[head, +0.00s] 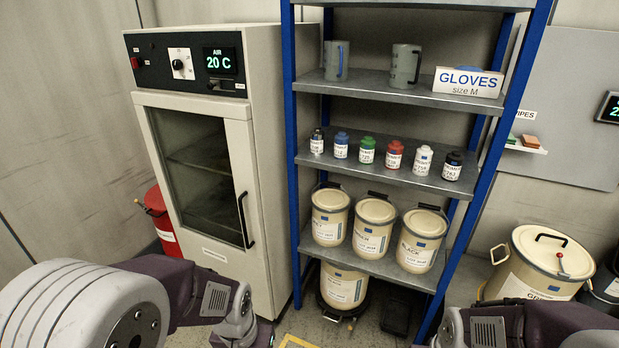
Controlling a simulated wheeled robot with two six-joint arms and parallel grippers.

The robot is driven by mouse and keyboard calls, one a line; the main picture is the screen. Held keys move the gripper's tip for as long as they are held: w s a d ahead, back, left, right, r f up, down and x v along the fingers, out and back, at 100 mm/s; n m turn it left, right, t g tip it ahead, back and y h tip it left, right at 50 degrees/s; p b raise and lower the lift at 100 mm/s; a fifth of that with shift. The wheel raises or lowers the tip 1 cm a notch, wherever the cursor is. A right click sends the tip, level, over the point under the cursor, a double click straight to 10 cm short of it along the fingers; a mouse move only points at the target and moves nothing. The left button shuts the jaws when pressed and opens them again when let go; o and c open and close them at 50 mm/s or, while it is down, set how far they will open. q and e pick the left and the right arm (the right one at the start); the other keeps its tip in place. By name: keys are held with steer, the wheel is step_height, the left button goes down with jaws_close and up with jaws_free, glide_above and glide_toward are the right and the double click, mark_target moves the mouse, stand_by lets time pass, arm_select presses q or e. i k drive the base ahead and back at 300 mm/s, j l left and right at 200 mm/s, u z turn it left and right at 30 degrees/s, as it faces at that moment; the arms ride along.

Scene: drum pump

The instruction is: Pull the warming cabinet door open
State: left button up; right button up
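The warming cabinet (273,150) is a tall cream unit at the left, with a control panel reading AIR 20 C on top. Its door (238,160) has a pale frame around a dark glass pane and looks closed. A black vertical handle (244,220) is on the right side of the door. Shelves show dimly through the glass. My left arm comes in at the lower left, below and in front of the cabinet. My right arm shows at the lower right edge. Neither gripper's fingers are in view.
A blue-framed shelf (290,120) stands just right of the cabinet with mugs, a gloves box (468,82), several small bottles and cream pails (374,228). A red bin (160,220) stands left of the cabinet. A large cream drum (540,265) is at the right.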

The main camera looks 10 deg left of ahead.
mark_target(250, 265)
steer(key=i+j+u, duration=0.5)
steer(key=u, duration=0.2)
steer(key=j, duration=0.1)
